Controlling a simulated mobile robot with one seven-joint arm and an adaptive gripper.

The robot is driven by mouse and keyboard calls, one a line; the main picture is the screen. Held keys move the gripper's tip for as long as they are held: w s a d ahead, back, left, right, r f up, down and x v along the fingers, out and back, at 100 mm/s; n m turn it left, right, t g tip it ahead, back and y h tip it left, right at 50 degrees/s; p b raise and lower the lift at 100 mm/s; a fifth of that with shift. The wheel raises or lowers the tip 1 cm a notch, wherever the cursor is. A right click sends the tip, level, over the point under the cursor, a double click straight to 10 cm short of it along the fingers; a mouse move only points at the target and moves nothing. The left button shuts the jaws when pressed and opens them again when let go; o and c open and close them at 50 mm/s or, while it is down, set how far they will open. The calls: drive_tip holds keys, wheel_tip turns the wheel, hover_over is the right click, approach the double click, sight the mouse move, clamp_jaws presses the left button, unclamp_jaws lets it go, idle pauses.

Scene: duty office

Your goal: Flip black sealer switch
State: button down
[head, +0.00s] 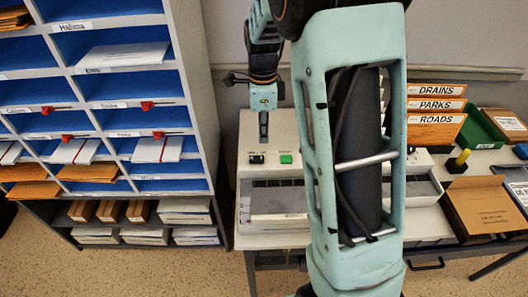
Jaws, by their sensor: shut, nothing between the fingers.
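The sealer (247,126) is a pale machine on the table, left of my arm. Its sloped panel carries a small black switch (257,159) at the left and a green button (286,159) to the right of it. Small labels sit above both and are too small to read surely. My gripper (263,139) points down, shut and empty, just above and slightly right of the black switch in the picture. I cannot tell whether the fingertips touch the panel. The switch's position is too small to tell. My arm hides the machine's right part.
A blue pigeonhole shelf (102,80) with papers and red tabs stands close on the left. A wall is behind.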

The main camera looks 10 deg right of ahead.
sight(260, 159)
wheel_tip(260, 159, down, 8)
drive_tip(key=shift+r, duration=0.25)
drive_tip(key=shift+s+d+f+b, duration=0.1)
drive_tip(key=shift+d+f+b, duration=0.15)
drive_tip(key=shift+f, duration=0.35)
drive_tip(key=shift+r, duration=0.25)
drive_tip(key=shift+a, duration=0.1)
drive_tip(key=shift+w+a+r+p, duration=0.2)
drive_tip(key=shift+a+r+p, duration=0.15)
drive_tip(key=shift+a+p, duration=0.25)
